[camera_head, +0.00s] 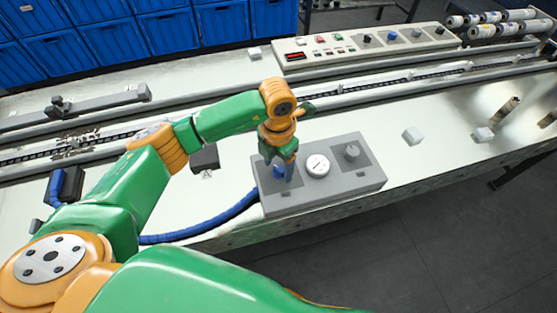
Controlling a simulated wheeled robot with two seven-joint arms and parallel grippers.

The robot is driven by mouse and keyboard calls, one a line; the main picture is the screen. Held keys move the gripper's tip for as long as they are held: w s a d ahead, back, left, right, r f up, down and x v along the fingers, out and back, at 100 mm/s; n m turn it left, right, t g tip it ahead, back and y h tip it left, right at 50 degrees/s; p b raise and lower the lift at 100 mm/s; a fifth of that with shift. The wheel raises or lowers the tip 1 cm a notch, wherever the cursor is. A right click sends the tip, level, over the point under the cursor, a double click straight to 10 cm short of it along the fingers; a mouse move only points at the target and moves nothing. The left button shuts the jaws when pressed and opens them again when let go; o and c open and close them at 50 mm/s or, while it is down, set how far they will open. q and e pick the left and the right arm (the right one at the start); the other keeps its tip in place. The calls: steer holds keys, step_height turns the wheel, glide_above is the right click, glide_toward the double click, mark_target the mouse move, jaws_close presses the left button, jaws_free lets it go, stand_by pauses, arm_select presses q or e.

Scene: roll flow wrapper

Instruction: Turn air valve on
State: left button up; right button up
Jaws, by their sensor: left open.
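A grey air control box (325,198) sits at the front edge of the light machine table. On it are a blue knob (279,172) at the left, a round white gauge (317,166) in the middle and a grey knob (352,151) at the right. My left gripper (281,167) points down over the left side of the box, at the blue knob. Its fingers are open and partly hide this knob. I cannot tell whether they touch it. My right gripper is out of view.
A blue hose (215,221) runs left from the box. Small light blocks (412,136) stand on the table to the right. Behind, a long control panel (365,48) with buttons and knobs lies beyond the conveyor track. Blue crates (165,35) stand at the back left.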

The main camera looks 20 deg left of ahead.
arm_select(q)
steer(key=shift+w+f, duration=0.45)
steer(key=shift+f, duration=0.05)
steer(key=shift+s+r, duration=0.1)
steer(key=shift+s, duration=0.1)
steer(key=c, duration=0.6)
jaws_close()
steer(key=shift+w+f+m+b, duration=0.1)
steer(key=shift+f+m+b, duration=0.1)
steer(key=shift+m+b, duration=0.85)
steer(key=m+b, duration=0.4)
steer(key=shift+b, duration=0.35)
steer(key=m+b, duration=0.2)
steer(key=shift+m, duration=0.35)
steer(key=shift+r+m+b, duration=0.15)
steer(key=shift+m+b, duration=0.75)
steer(key=shift+m, duration=0.6)
